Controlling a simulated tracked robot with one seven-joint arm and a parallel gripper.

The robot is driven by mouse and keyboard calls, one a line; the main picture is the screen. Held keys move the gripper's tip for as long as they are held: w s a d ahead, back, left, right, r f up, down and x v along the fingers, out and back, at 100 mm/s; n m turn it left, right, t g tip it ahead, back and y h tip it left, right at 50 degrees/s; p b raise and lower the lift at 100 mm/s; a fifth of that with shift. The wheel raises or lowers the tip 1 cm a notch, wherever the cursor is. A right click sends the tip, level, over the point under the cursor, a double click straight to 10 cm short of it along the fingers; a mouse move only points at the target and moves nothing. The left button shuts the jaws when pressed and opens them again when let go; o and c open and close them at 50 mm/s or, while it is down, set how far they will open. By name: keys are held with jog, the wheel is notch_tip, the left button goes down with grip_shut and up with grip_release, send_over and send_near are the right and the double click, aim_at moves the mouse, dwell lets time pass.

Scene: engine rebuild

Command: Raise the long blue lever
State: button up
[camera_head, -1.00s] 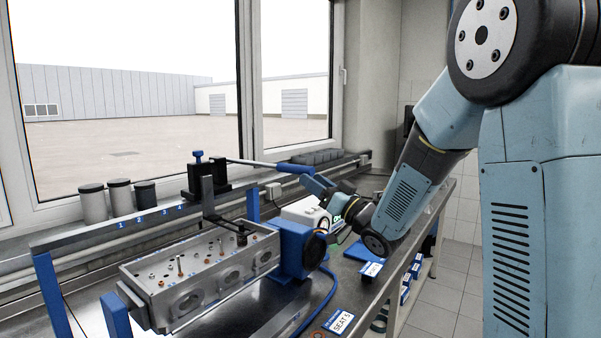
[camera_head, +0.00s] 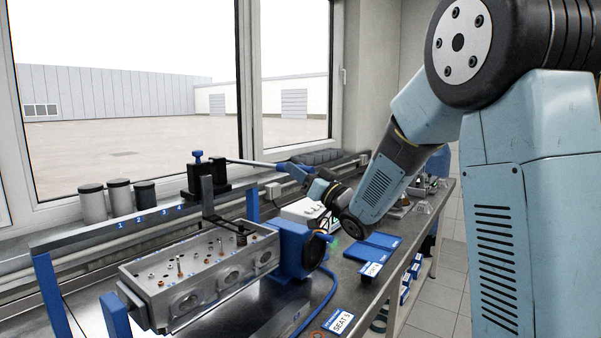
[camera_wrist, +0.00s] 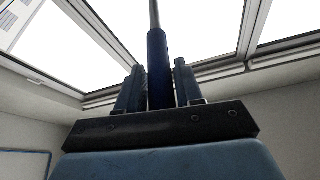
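The long lever is a thin metal rod with a blue grip (camera_head: 264,164). In the head view it runs nearly level to the right from a black clamp mechanism (camera_head: 206,178) on the rail. My gripper (camera_head: 289,169) is at the grip's right end and hides part of it. In the wrist view the dark blue grip (camera_wrist: 158,75) stands between the two fingers of my gripper (camera_wrist: 159,72). The fingers are apart on either side of it, with narrow gaps showing, the right one clearer. Whether the left finger touches cannot be told.
A metal cylinder head (camera_head: 200,275) sits in a blue-ended fixture below the lever. Dark-topped canisters (camera_head: 118,197) stand by the window. Blue labelled trays (camera_head: 372,256) and a white box (camera_head: 303,211) are on the bench at right. Window frames stand close behind the lever.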

grip_shut()
dwell(0.3)
